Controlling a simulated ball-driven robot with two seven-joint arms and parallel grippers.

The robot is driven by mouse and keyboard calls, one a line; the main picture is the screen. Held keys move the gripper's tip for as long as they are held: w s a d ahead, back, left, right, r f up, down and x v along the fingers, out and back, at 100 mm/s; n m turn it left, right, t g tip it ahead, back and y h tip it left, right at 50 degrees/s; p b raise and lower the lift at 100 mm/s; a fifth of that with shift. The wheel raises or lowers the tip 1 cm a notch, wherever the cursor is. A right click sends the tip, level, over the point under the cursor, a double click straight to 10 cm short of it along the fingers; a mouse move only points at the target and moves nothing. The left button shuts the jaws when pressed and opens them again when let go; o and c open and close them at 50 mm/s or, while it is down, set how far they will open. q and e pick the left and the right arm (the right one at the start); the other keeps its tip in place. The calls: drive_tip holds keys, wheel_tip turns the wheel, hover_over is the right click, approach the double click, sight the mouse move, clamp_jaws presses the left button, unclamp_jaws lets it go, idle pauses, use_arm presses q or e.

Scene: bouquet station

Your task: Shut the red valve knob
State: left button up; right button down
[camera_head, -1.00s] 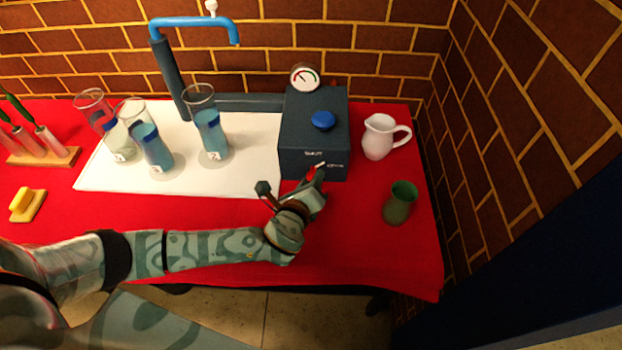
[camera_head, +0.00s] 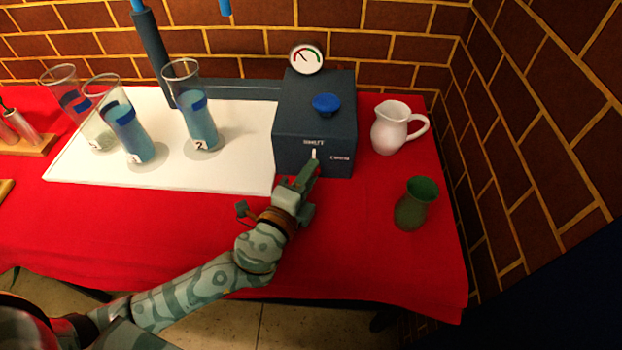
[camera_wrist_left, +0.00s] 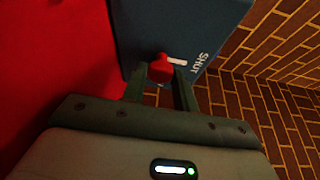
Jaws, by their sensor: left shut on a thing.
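The red valve knob (camera_wrist_left: 159,67) is on the front face of the dark blue box (camera_head: 316,110). My left gripper (camera_head: 308,174) is at the box front, its two fingers on either side of the knob and shut on it, as the left wrist view (camera_wrist_left: 160,84) shows. In the head view the fingers hide the knob. Its white pointer (camera_head: 314,154) points up at the word SHUT (camera_head: 314,142), and in the wrist view the pointer also lines up with SHUT. Another label is at the right of the front face. My right gripper is not in view.
A white jug (camera_head: 391,128) and green vase (camera_head: 414,205) stand right of the box. Several glass cylinders, some with blue liquid, stand on a white board (camera_head: 235,165) at left. A gauge (camera_head: 306,58) and blue cap (camera_head: 326,103) top the box. The red cloth (camera_head: 365,240) in front is mostly clear.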

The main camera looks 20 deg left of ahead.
use_arm(q)
drive_tip(key=shift+f+n+b, duration=0.2)
drive_tip(key=shift+n+b, duration=0.1)
drive_tip(key=shift+b, duration=0.05)
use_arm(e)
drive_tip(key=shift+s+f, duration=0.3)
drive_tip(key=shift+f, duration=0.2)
use_arm(q)
drive_tip(key=o, duration=0.9)
drive_tip(key=shift+r, duration=0.1)
drive_tip(key=shift+o, duration=0.2)
drive_tip(key=s, duration=0.5)
drive_tip(key=s+a, duration=0.1)
drive_tip(key=s, duration=1)
drive_tip(key=shift+s+a+b, duration=0.1)
drive_tip(key=shift+a+b, duration=0.2)
drive_tip(key=shift+a, duration=0.1)
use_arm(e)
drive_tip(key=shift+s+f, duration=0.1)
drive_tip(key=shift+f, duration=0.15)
